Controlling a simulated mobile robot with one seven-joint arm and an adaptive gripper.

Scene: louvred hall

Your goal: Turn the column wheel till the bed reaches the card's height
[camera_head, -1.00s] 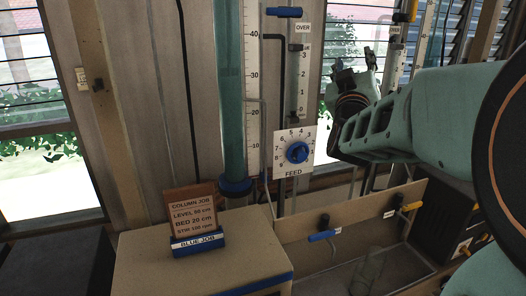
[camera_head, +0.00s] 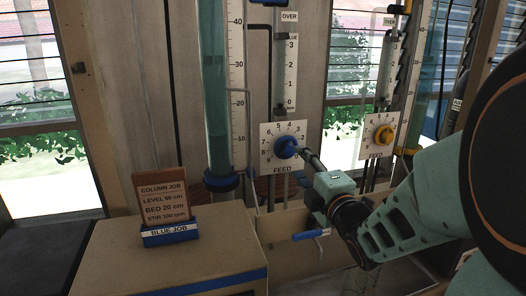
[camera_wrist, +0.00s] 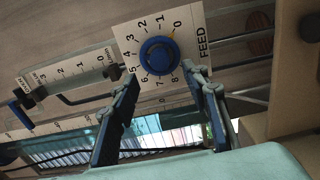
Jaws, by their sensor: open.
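The blue feed wheel (camera_head: 287,147) sits on a white plate marked FEED beside the blue-based column (camera_head: 216,90). It also shows in the wrist view (camera_wrist: 160,55), between and beyond my fingertips. My gripper (camera_head: 307,157) is open and points at the wheel from the right; its fingers (camera_wrist: 166,85) appear short of gripping it. The job card (camera_head: 163,201) stands in a blue holder labelled BLUE JOB and reads BED 20 cm; its level figure is hard to read. The scale (camera_head: 238,90) beside the column shows 10 to 40. I cannot make out the bed.
A second plate with a yellow wheel (camera_head: 384,134) stands to the right. A blue lever (camera_head: 311,234) is below my gripper. A narrow gauge marked OVER (camera_head: 290,60) rises above the blue wheel. The card stands on a tan box (camera_head: 120,250).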

